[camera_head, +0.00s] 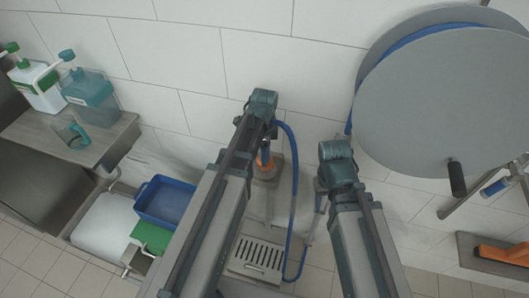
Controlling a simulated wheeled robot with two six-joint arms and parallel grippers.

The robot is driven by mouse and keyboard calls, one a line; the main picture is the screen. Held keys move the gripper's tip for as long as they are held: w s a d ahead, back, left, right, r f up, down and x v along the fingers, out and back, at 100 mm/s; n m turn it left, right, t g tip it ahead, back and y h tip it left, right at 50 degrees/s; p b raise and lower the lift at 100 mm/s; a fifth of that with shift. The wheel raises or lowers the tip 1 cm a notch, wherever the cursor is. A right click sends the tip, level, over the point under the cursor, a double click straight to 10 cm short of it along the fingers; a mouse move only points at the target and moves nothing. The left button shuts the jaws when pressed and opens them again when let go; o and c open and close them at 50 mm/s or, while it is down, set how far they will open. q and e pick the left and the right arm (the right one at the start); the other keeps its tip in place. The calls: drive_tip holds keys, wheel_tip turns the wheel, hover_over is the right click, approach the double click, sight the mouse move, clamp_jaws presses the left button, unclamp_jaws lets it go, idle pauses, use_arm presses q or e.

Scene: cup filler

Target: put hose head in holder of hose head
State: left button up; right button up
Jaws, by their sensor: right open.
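My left gripper (264,140) hangs below its dark wrist at the middle of the head view, in front of the tiled wall. Its fingers are mostly hidden by the arm. An orange part (263,166) shows just below it; I cannot tell whether it is the hose head or is held. A blue hose (294,180) runs from beside the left wrist and loops down near the floor grate. My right gripper (320,190) is open, right of the hose, near a thin grey piece (308,232). I cannot clearly identify the hose head or its holder.
A large grey hose reel (440,100) with a black crank knob (456,178) is on the wall at right. A blue tub (165,202) and a shelf with bottles (88,95) stand left. An orange item (502,255) lies on a right shelf.

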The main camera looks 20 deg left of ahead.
use_arm(q)
drive_tip(key=shift+r, duration=0.15)
use_arm(e)
drive_tip(key=shift+r, duration=0.1)
use_arm(q)
wheel_tip(320, 180, up, 12)
drive_tip(key=p, duration=1.2)
drive_tip(key=s+d+n+y, duration=0.1)
drive_tip(key=s+d+n, duration=0.9)
drive_tip(key=s, duration=0.4)
drive_tip(key=shift+s+d+n, duration=0.15)
drive_tip(key=shift+d+n, duration=0.15)
drive_tip(key=shift+n, duration=0.5)
use_arm(e)
wheel_tip(320, 180, up, 12)
use_arm(q)
drive_tip(key=shift+a+r, duration=0.1)
use_arm(e)
drive_tip(key=shift+a, duration=0.1)
